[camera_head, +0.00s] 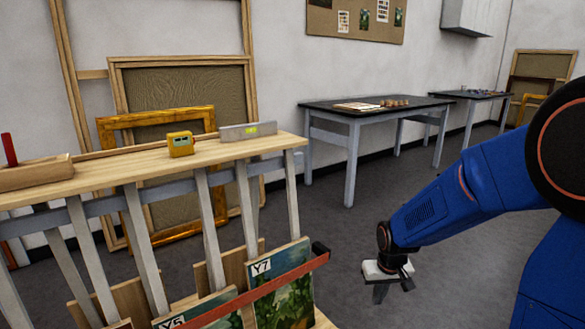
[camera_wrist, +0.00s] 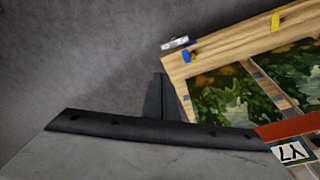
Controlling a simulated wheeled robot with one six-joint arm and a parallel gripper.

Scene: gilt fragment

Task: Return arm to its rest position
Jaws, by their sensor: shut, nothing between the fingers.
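My arm, blue with black joints, reaches in from the right in the head view. My gripper (camera_head: 381,289) hangs at its end above the grey floor, to the right of the wooden rack. It is shut and empty. In the wrist view my gripper's dark fingers (camera_wrist: 160,98) show at the middle, over the floor and beside the rack's wooden base. The gripper appears apart from the rack in the head view.
Painted panels, one labelled Y7 (camera_head: 284,287), stand below behind a red bar (camera_head: 265,290). A dark-topped table (camera_head: 345,115) stands at the back. Floor between is clear.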

